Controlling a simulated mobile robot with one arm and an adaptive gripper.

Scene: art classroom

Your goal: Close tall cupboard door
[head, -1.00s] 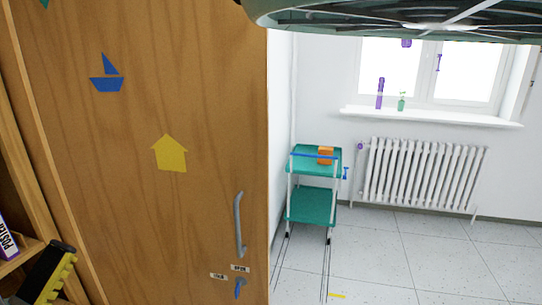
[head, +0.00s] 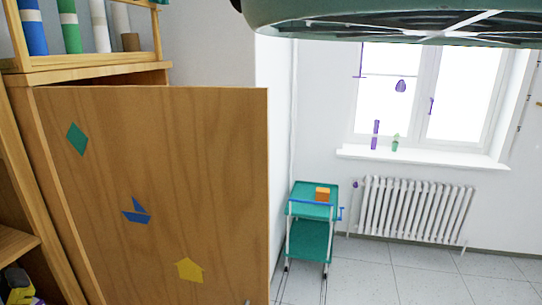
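The tall cupboard's wooden door (head: 150,200) fills the left half of the head view. It carries a green diamond, a blue boat and a yellow house shape. The door stands open, its top edge apart from the cupboard top (head: 150,76) and its free edge reaching right past the cupboard. Only the tip of the grey handle (head: 248,302) shows at the bottom edge. The inside of the cupboard is hidden behind the door. My gripper is not in view.
A wooden rack with paper rolls (head: 70,28) stands on the cupboard. Open shelving (head: 15,245) is at far left. A green trolley (head: 308,240) with an orange block stands right of the door, near a radiator (head: 415,212). Floor at lower right is clear.

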